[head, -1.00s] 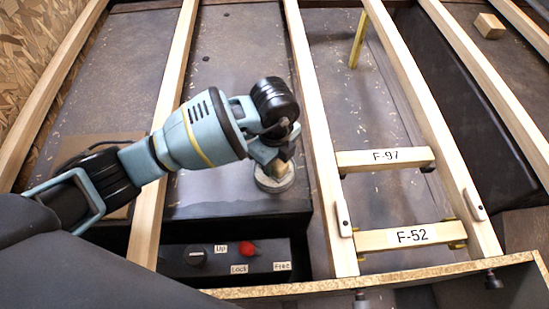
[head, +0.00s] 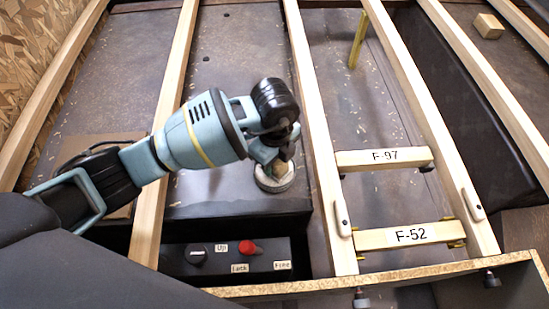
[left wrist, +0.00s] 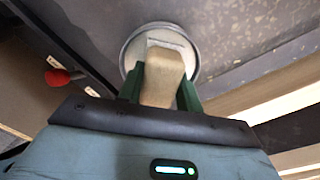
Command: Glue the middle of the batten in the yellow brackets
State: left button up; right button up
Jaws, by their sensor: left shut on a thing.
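A pale wooden batten labelled F-52 (head: 408,236) lies between two long rails at the front right, with yellow brackets (head: 457,232) at its ends. A second batten labelled F-97 (head: 384,159) spans the same rails farther back. My left gripper (head: 277,162) is over a round, pale-filled pot (head: 273,180) on the dark box top. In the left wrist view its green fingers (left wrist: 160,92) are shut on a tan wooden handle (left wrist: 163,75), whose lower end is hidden. The pot (left wrist: 190,72) lies just beyond the handle. My right gripper is not in view.
Long wooden rails (head: 178,90) run front to back. A control panel (head: 225,262) with a red knob (head: 247,247) is in front of the pot. A chipboard edge (head: 400,280) crosses the front. A yellow stick (head: 357,40) and a wooden block (head: 488,26) lie behind.

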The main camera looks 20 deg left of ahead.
pick_arm(q)
jog(key=shift+f, duration=0.1)
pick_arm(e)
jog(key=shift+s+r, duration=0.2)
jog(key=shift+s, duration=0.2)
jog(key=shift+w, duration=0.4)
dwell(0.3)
